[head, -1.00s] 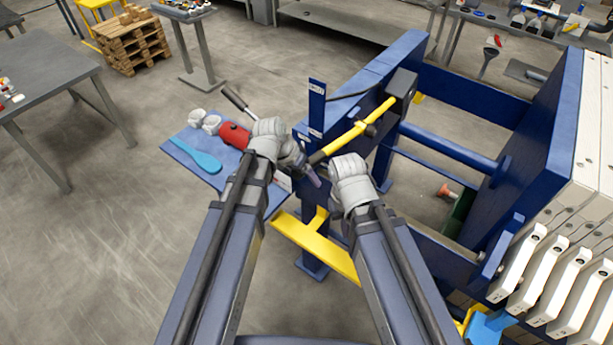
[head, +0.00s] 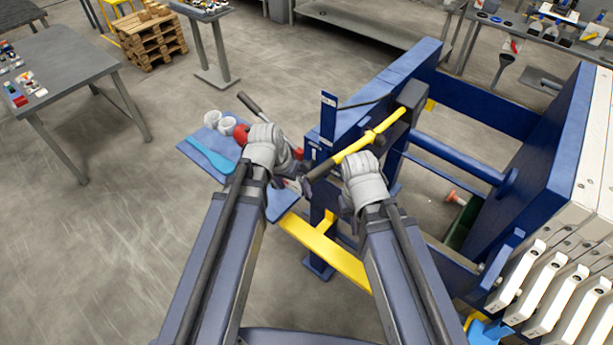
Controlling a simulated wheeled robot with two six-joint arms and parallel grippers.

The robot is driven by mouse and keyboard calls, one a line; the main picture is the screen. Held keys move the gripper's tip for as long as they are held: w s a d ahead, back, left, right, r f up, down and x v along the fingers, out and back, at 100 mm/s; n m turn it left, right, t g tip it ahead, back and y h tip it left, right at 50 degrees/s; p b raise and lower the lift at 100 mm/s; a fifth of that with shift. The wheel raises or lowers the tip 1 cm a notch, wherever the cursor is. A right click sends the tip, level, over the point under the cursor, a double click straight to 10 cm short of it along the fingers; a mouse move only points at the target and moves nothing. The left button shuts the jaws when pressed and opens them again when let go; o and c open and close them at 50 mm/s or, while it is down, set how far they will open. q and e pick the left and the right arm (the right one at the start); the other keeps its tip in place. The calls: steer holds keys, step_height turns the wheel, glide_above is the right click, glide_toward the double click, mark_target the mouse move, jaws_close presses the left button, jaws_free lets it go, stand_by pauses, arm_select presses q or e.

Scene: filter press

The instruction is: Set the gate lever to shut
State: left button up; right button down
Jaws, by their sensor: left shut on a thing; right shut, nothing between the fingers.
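The gate lever appears to be the yellow bar (head: 357,147) with a black grip (head: 322,167). It runs from a dark block on the blue frame down to the left, towards my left gripper. My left gripper (head: 300,180) is shut at the end of the black grip; its fingers are partly hidden by my wrist. My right gripper (head: 347,205) is shut and empty, below and right of the grip, apart from it. A blue upright plate (head: 328,122) with small labels stands behind the lever; the labels are too small to read.
A blue side shelf (head: 196,157) holds a light-blue scraper (head: 210,158), white cups (head: 227,125) and a red item (head: 241,135), partly behind my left wrist. A yellow bar (head: 325,250) lies below my grippers. White filter plates (head: 545,285) stand at the right.

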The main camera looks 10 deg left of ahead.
arm_select(q)
steer(key=s+d+f+y+b, duration=0.1)
steer(key=s+f+b, duration=0.2)
steer(key=f+b, duration=0.3)
steer(key=s+d+f+g+y+b, duration=0.1)
steer(key=s+d+f+b, duration=0.1)
steer(key=f+b, duration=0.4)
steer(key=s+d+f+g+y+b, duration=0.1)
steer(key=s+f+b, duration=0.3)
steer(key=f+b, duration=0.3)
steer(key=shift+d+f, duration=0.3)
steer(key=shift+f, duration=0.2)
steer(key=shift+y, duration=0.3)
